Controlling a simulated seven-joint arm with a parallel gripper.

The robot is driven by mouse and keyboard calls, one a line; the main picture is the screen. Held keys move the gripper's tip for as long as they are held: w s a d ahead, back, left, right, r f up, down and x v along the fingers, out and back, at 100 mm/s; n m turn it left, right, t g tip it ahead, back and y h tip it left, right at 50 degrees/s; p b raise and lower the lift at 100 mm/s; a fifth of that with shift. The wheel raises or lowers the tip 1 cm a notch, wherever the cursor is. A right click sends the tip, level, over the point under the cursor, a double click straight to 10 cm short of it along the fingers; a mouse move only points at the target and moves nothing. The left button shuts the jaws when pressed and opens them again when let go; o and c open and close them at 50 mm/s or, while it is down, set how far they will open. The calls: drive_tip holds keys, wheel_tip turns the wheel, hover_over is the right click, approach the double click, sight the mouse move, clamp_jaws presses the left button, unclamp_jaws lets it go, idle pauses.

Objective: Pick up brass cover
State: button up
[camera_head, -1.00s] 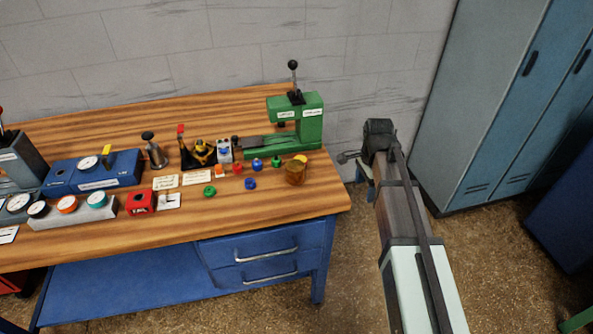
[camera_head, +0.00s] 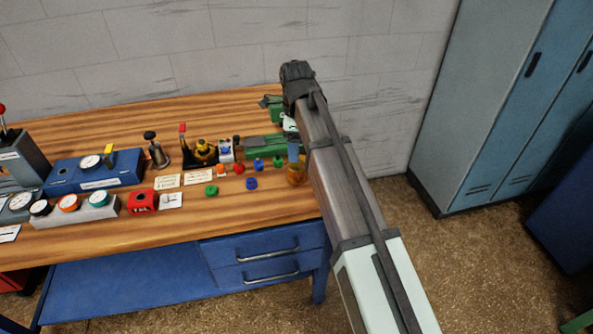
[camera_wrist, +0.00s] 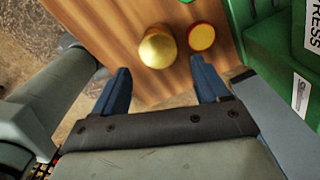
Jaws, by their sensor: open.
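The brass cover (camera_wrist: 158,47) is a shiny golden round piece on the wooden bench top, near the top middle of the wrist view. In the head view, a brass-coloured piece (camera_head: 296,174) shows at the bench's right end, partly hidden by my arm. My gripper (camera_wrist: 160,66) is open, with its two blue fingers apart and nothing between them. The cover appears between and beyond the fingertips, with no contact visible. In the head view a blue finger (camera_head: 293,150) points down just above the brass-coloured piece.
A yellow disc with a red rim (camera_wrist: 202,37) lies close beside the cover, near the right finger. The green press (camera_wrist: 277,60) stands at the right of the wrist view. Several small coloured knobs, including a blue one (camera_head: 251,183), lie left of my gripper. Lockers (camera_head: 490,110) stand at right.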

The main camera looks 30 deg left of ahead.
sight(296, 165)
wheel_tip(296, 165, down, 5)
drive_tip(key=shift+f, duration=0.1)
drive_tip(key=shift+s+d+f, duration=0.1)
drive_tip(key=shift+d+f, duration=0.05)
drive_tip(key=shift+f, duration=2.4)
drive_tip(key=shift+c, duration=0.3)
drive_tip(key=c, duration=0.9)
drive_tip(key=shift+r, duration=0.1)
